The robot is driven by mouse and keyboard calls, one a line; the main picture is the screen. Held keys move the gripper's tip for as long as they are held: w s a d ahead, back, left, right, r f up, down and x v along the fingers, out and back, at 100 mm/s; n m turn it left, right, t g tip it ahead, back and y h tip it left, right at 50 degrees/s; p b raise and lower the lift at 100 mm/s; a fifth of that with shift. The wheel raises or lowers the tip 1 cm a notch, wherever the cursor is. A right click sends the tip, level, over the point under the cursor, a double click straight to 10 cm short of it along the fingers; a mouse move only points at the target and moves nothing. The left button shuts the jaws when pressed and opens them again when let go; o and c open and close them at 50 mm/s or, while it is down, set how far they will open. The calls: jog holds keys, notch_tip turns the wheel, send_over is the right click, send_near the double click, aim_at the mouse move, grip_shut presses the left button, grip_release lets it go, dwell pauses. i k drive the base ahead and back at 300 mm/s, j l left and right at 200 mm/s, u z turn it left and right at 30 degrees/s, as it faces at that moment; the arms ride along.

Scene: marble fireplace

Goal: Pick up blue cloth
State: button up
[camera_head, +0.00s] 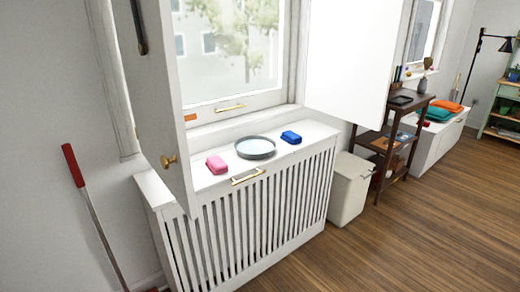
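A blue folded cloth (291,137) lies on the white top of the slatted radiator cover (316,128), near its right end under the window. It is small in view, and its fabric is hard to make out. My gripper is not in view.
An open white panel with a brass knob (168,161) stands at the cover's left. A white bin (350,187) and a dark shelf stand (401,126) are to the right. Front-right floor is clear.

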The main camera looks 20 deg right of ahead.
aim_at(289, 136)
jog(key=k, duration=0.5)
jog(key=k+z, duration=0.1)
jog(key=z, duration=0.95)
jog(key=i+j+z, duration=0.1)
jog(key=i, duration=0.4)
jog(key=i+j+z, duration=0.1)
jog(key=i, duration=0.35)
jog(key=i+j, duration=0.15)
jog(key=i, duration=0.35)
jog(key=i+j, duration=0.15)
jog(key=i, duration=0.3)
jog(key=i+j, duration=0.15)
jog(key=i, duration=0.35)
jog(key=i+j, duration=0.15)
jog(key=i, duration=0.35)
